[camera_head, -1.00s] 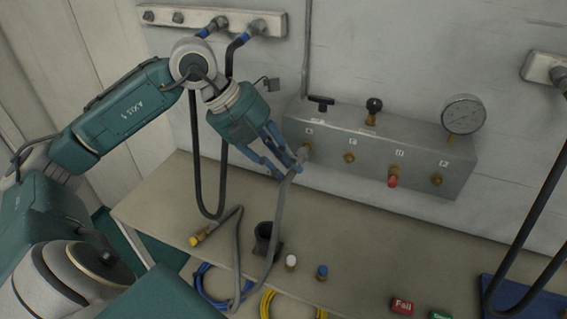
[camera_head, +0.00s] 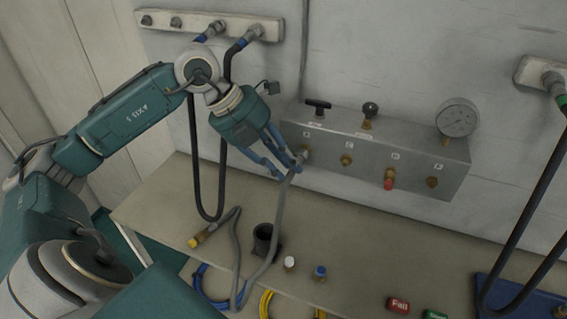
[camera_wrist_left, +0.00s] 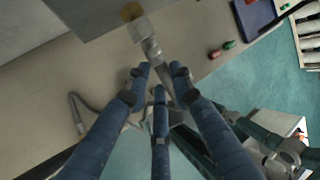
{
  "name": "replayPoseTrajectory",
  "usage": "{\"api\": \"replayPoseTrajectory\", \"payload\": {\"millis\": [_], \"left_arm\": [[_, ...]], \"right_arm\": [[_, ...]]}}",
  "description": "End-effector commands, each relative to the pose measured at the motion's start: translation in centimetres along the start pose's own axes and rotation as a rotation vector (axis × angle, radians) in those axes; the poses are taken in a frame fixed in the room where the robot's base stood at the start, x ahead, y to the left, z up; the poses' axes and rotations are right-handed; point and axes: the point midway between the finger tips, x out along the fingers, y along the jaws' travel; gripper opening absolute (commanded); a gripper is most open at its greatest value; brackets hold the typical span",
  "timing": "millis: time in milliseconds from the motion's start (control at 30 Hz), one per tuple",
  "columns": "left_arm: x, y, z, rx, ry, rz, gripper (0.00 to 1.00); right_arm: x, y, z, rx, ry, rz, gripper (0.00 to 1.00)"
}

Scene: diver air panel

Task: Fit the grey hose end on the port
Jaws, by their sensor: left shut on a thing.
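The grey metal panel box (camera_head: 340,170) is on the wall at the back of the bench, with a row of brass ports on its front. My left gripper (camera_head: 291,168) is shut on the grey hose (camera_head: 278,225), just behind its end, at the leftmost port. In the left wrist view, the gripper (camera_wrist_left: 158,78) holds the hose below its grey metal end (camera_wrist_left: 141,30). That end lines up with the brass port (camera_wrist_left: 131,11) and appears to meet it; I cannot tell how far it is on. The hose hangs in a loop to a yellow-tipped end (camera_head: 197,241) on the bench. My right gripper is out of view.
A dark cup (camera_head: 264,240), a white-capped fitting (camera_head: 289,263) and a blue-capped fitting (camera_head: 320,272) stand on the bench (camera_head: 400,245). A black hose (camera_head: 195,165) hangs left of the gripper. A gauge (camera_head: 458,117) tops the panel.

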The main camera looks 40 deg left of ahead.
Motion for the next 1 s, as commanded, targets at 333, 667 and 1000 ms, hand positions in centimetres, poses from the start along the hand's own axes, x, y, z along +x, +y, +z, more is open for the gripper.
{"api": "replayPoseTrajectory", "payload": {"millis": [333, 667, 1000], "left_arm": [[0.01, -0.12, 0.58, 0.001, -0.005, -0.002, 0.00], [0.09, -0.09, 0.86, 0.001, -0.011, -0.002, 0.00], [0.01, -0.10, 0.99, 0.001, -0.015, -0.003, 0.24]], "right_arm": [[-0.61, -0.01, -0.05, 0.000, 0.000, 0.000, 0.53], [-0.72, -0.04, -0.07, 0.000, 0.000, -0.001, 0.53], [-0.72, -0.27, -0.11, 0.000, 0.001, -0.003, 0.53]]}}
